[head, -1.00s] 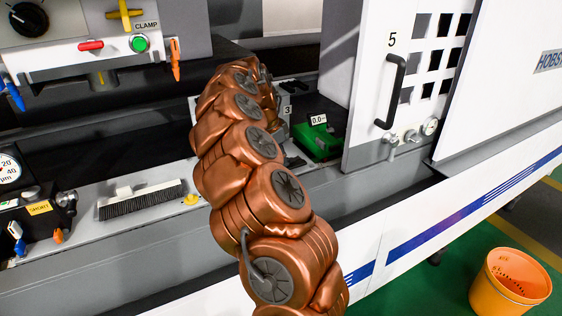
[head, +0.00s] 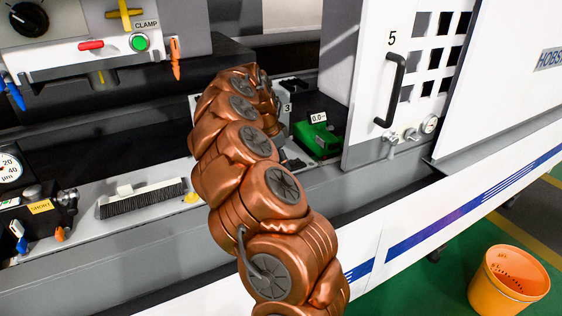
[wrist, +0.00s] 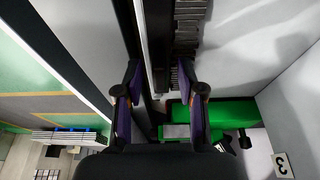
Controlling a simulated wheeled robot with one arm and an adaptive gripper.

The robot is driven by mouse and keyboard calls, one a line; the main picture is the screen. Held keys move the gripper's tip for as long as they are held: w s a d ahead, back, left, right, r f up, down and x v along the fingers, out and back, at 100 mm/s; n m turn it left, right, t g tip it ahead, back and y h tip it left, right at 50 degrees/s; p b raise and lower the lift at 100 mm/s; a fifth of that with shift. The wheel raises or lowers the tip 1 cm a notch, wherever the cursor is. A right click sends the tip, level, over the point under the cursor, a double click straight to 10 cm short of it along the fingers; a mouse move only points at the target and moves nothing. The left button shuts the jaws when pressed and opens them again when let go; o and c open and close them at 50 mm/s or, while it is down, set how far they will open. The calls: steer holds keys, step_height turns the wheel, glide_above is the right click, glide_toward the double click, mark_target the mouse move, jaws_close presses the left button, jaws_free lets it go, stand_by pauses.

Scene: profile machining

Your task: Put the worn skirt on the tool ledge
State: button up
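My gripper (wrist: 160,70) shows in the wrist view with its two dark, purple-padded fingers spread apart. Nothing is clearly held between them; a dark strip and a pale rail run through the gap behind. In the head view my own arm hides the gripper. I cannot make out the worn skirt for certain in either view. A grey ledge (head: 85,232) runs along the machine's front at the left of the head view and looks like the tool ledge. A black-bristled brush (head: 142,199) and a small yellow item (head: 191,197) lie on it.
A green block (head: 318,141) with a 0.0 label stands right of my arm; green also shows in the wrist view (wrist: 218,112). The white door (head: 400,60) marked 5 has a black handle. An orange bucket (head: 509,285) stands on the floor at right.

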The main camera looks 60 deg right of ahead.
steer(key=b+v, duration=0.2)
steer(key=v, duration=1)
steer(key=shift+b, duration=0.3)
steer(key=a+n+t+y, duration=0.1)
steer(key=a+n, duration=0.9)
steer(key=a, duration=1.6)
steer(key=s+a+f+n+y, duration=0.1)
steer(key=s+a+f+n, duration=0.5)
steer(key=a, duration=0.4)
steer(key=s+a+f+n, duration=0.6)
steer(key=s+a+n, duration=0.2)
steer(key=a, duration=0.3)
steer(key=shift+s+a+n+g+y, duration=0.15)
steer(key=shift+s+n+g+y, duration=0.25)
steer(key=shift+s, duration=0.5)
